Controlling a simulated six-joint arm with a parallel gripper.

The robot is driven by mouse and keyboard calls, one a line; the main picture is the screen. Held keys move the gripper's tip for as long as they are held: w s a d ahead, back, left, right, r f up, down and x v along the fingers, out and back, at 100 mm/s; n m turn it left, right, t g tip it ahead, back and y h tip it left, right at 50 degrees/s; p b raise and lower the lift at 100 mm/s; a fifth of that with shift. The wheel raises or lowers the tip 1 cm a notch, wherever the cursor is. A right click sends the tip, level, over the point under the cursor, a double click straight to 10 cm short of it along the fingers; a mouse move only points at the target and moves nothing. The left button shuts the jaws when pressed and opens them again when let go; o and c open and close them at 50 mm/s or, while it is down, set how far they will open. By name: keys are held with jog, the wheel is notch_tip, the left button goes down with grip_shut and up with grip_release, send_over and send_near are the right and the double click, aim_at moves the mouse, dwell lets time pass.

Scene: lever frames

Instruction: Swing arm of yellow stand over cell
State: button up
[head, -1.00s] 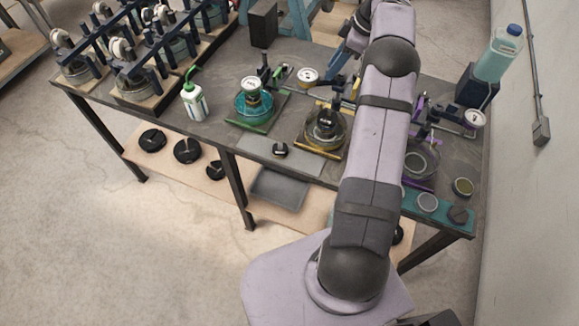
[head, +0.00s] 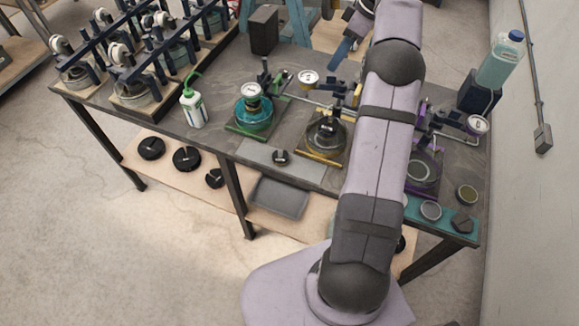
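The yellow stand has a yellow-edged base (head: 318,160) near the middle of the table, carrying a round clear cell (head: 315,146) with a black piece on top. Its arm, with a white-faced dial gauge (head: 308,77) at the end, points left and back; the gauge is behind and left of the cell, not over it.
A green stand (head: 240,130) with its gauge over its cell stands left. A purple stand (head: 425,190) stands right, its gauge (head: 477,124) out to the right. A squeeze bottle (head: 194,108), black block (head: 264,28) and blue-liquid bottle (head: 503,60) stand on the table.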

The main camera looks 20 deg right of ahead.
jog(key=s+a+f+m+g+h, duration=0.1)
jog(key=s+a+f+m, duration=0.1)
jog(key=s+a, duration=0.35)
jog(key=s+a+f+m+g+h, duration=0.1)
jog(key=s+a+f+m, duration=0.15)
jog(key=a, duration=0.65)
jog(key=s+a+f+m, duration=0.1)
jog(key=s+a+f, duration=0.2)
jog(key=s, duration=0.3)
jog(key=s+a+f+m+h+b, duration=0.1)
jog(key=s+a+f+m, duration=0.1)
jog(key=s+a, duration=0.3)
jog(key=shift+s+f+g+b, duration=0.3)
jog(key=shift+s+f, duration=0.25)
jog(key=shift+s, duration=0.7)
jog(key=shift+m, duration=0.25)
jog(key=shift+w, duration=0.1)
